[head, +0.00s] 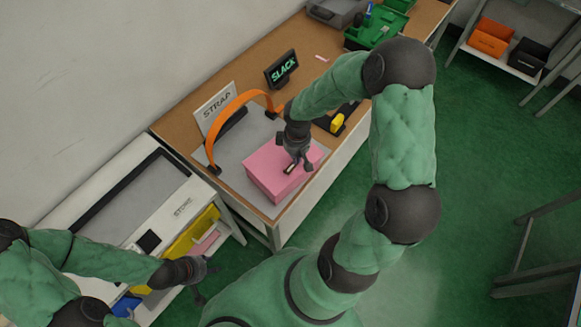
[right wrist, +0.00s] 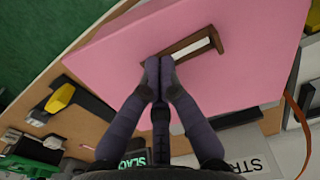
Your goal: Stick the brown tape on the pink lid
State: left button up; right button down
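The pink lid (head: 272,170) tops a pink box on the worktable. It fills much of the right wrist view (right wrist: 110,65). The brown tape (head: 290,169) is a short strip at the lid's middle; in the right wrist view (right wrist: 205,40) it shows brown edges and a pale inner face. My right gripper (head: 293,166) points down over the lid, fingers together. Its fingertips (right wrist: 159,66) overlap one end of the tape, which shows on both sides of them. Whether they touch or pinch it, I cannot tell. My left gripper (head: 208,282) is open and empty, low at left.
An orange strap (head: 237,104) arches behind the box, near the STRAP sign (head: 216,106). A white unit with yellow bins (head: 190,235) is at left.

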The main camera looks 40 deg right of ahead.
jog(key=shift+r+p, duration=2.65)
jog(key=shift+r, duration=0.9)
jog(key=shift+s+f, duration=0.1)
